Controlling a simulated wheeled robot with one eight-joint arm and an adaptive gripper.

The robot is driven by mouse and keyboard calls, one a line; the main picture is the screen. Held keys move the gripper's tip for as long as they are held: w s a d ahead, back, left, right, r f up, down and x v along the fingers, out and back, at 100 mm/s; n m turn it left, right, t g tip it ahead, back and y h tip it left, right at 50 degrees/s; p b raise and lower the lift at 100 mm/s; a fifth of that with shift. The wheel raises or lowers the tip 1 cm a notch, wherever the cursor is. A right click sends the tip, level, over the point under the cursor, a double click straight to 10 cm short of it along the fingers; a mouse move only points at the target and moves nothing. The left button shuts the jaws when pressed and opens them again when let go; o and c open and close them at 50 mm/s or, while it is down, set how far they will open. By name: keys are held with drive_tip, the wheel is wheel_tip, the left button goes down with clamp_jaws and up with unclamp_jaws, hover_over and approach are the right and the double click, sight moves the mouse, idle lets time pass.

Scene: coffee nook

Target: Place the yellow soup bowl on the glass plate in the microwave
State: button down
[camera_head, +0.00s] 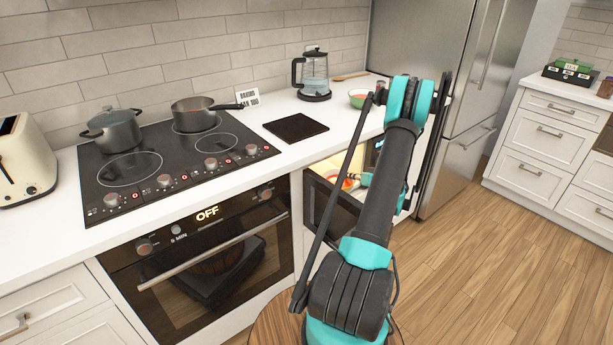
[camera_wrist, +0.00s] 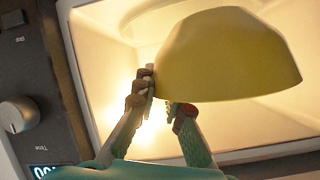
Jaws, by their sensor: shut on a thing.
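The yellow soup bowl (camera_wrist: 225,60) is inside the lit microwave, with its wall and base side showing in the wrist view. My gripper (camera_wrist: 163,103) is shut on the bowl's rim, one finger on each side of the wall. The curved edge of the glass plate (camera_wrist: 140,16) shows beyond the bowl; the bowl hides much of it. I cannot tell whether the bowl touches the plate. In the head view, a bowl with red-orange contents (camera_head: 347,183) shows in the microwave opening, partly hidden by my arm.
The microwave door (camera_head: 330,208) hangs open below the counter. The microwave's control panel with a knob (camera_wrist: 20,115) is close beside my gripper in the wrist view. The fridge (camera_head: 440,100) stands to the right.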

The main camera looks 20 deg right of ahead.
drive_tip(key=w+a, duration=0.2)
drive_tip(key=w, duration=0.3)
drive_tip(key=w+a, duration=0.2)
drive_tip(key=w, duration=0.4)
drive_tip(key=w+a, duration=0.2)
drive_tip(key=w, duration=0.3)
drive_tip(key=shift+w+a+f, duration=0.1)
drive_tip(key=shift+w+a, duration=0.15)
drive_tip(key=shift+a, duration=0.1)
drive_tip(key=shift+w+a+f, duration=0.1)
drive_tip(key=shift+w+f, duration=0.05)
drive_tip(key=shift+f, duration=0.75)
drive_tip(key=shift+w+f, duration=0.15)
drive_tip(key=shift+f, duration=0.7)
drive_tip(key=c, duration=1.6)
unclamp_jaws()
drive_tip(key=v, duration=1.2)
drive_tip(key=shift+r, duration=0.1)
